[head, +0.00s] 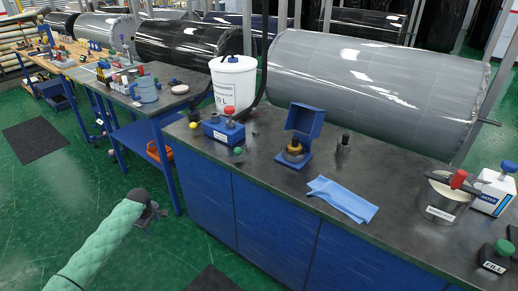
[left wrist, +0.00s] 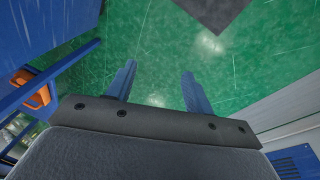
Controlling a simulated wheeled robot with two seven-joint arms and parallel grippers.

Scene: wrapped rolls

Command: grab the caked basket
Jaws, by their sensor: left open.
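No thing in view can be clearly told as the caked basket. A round metal container (head: 446,207) with a small label stands at the right of the near blue bench, a red-handled tool across its top. An orange item (head: 158,151) sits low on the shelf of the second bench; it also shows at the left of the left wrist view (left wrist: 34,91). My left gripper (head: 151,212) is open and empty above the green floor, left of the near bench and apart from all of these. In the left wrist view its two fingers (left wrist: 159,74) are spread. My right gripper is not in view.
The near bench (head: 265,175) holds a white bucket (head: 233,85), an open blue box (head: 303,122), a blue cloth (head: 342,198) and bottles. Dark mats (head: 35,139) lie on open green floor (head: 60,205).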

